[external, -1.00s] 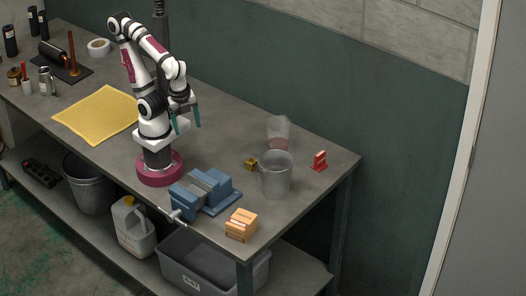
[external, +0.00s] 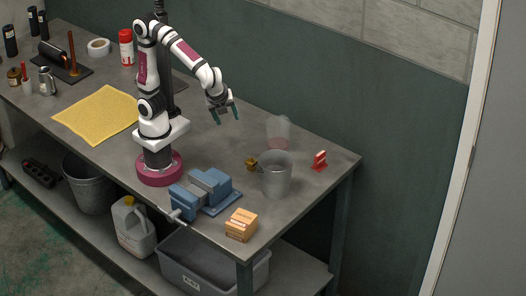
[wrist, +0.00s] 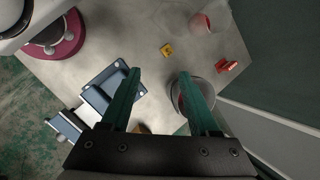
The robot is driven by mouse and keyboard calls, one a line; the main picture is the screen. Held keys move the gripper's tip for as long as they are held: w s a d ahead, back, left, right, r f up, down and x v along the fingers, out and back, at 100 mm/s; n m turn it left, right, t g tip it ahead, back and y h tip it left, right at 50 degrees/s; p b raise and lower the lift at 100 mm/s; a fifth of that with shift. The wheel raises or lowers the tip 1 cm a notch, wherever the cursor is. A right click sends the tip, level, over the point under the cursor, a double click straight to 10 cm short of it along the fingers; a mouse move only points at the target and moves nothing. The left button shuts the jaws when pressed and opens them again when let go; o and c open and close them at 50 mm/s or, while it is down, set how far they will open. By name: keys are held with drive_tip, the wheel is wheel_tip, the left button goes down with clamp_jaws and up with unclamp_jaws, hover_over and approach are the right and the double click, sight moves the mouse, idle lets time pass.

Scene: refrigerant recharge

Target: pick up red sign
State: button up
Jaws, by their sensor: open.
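The red sign (external: 319,160) is a small red piece with a pale marking, standing near the right end of the grey workbench. It also shows at the right in the wrist view (wrist: 227,66). My gripper (external: 225,113) is in the air above the bench, to the left of the sign and well apart from it. Its two green fingers are spread and empty. In the wrist view the fingers (wrist: 158,82) point over the bench, with the sign to the right of them.
A blue vise (external: 203,189) and an orange box stack (external: 241,225) are at the front. The bench's right edge and green wall are near the sign.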

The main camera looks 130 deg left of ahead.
sight(319, 155)
drive_tip(key=w+a+f+m+g+y, duration=0.2)
drive_tip(key=w+a+f+m+y, duration=0.15)
drive_tip(key=w+a, duration=0.7)
drive_tip(key=w+a+f+m+y, duration=0.35)
drive_tip(key=w+a+f, duration=0.4)
drive_tip(key=w, duration=0.35)
drive_tip(key=shift+n+g+y, duration=0.4)
drive_tip(key=f, duration=0.7)
drive_tip(key=shift+s+a+f, duration=0.2)
drive_tip(key=shift+a+f, duration=0.1)
drive_tip(key=x, duration=0.7)
drive_tip(key=shift+a+f, duration=0.25)
clamp_jaws()
